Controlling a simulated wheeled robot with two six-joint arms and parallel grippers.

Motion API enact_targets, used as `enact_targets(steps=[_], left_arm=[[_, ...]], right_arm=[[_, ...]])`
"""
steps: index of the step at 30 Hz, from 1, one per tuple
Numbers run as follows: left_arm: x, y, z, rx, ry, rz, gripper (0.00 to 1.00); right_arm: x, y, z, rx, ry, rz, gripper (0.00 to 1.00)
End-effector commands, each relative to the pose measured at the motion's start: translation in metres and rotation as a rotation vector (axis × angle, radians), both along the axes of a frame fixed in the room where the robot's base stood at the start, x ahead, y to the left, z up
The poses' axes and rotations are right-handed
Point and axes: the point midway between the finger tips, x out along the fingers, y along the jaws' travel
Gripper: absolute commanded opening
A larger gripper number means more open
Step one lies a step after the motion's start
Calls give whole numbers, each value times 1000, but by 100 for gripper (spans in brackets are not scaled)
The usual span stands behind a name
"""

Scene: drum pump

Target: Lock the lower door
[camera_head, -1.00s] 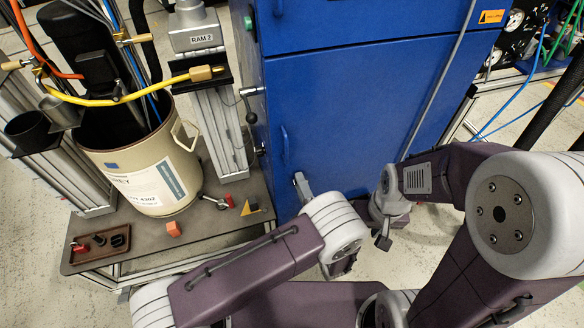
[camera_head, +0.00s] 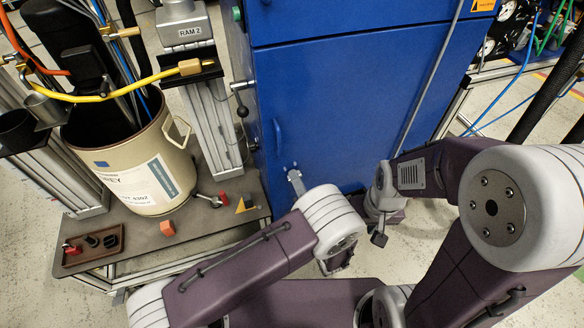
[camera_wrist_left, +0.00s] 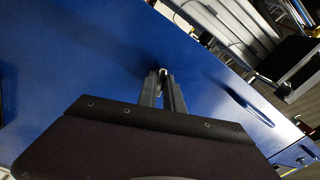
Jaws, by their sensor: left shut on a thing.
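The blue lower door (camera_head: 345,120) fills the cabinet front and looks closed. Its blue handle (camera_head: 278,135) is near its left edge and also shows in the left wrist view (camera_wrist_left: 249,104). My left gripper (camera_head: 295,178) is at the door's lower left, below the handle. In the left wrist view its fingers (camera_wrist_left: 163,78) are shut on a small pale lock piece (camera_wrist_left: 163,71) at the door face. The fingers hide most of this piece, so its turn cannot be told. My right gripper (camera_head: 379,238) hangs right of the left one, away from the door; its jaws are unclear.
A ball-ended lever (camera_head: 242,110) sticks out beside the cabinet. Floor at the right is open.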

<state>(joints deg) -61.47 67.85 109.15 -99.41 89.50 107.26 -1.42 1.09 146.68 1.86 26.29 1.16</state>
Motion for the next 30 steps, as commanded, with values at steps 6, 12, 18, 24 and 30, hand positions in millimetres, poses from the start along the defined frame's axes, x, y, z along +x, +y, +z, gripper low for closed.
enact_targets(steps=[6, 12, 18, 24, 30], left_arm=[[0, 0, -3, -115, -40, 0, 0], [0, 0, -3, -273, -95, -1, 0], [0, 0, 0, -331, -115, -1, 0], [0, 0, 0, -332, -115, -1, 0], [0, 0, -3, -434, -151, -1, 0]], right_arm=[[0, 0, -11, 0, 0, 0, 34], [0, 0, -23, 0, 0, 0, 34], [0, 0, -24, 0, 0, 0, 34], [0, 0, -24, 0, 0, 0, 34], [0, 0, -38, 0, 0, 0, 34]])
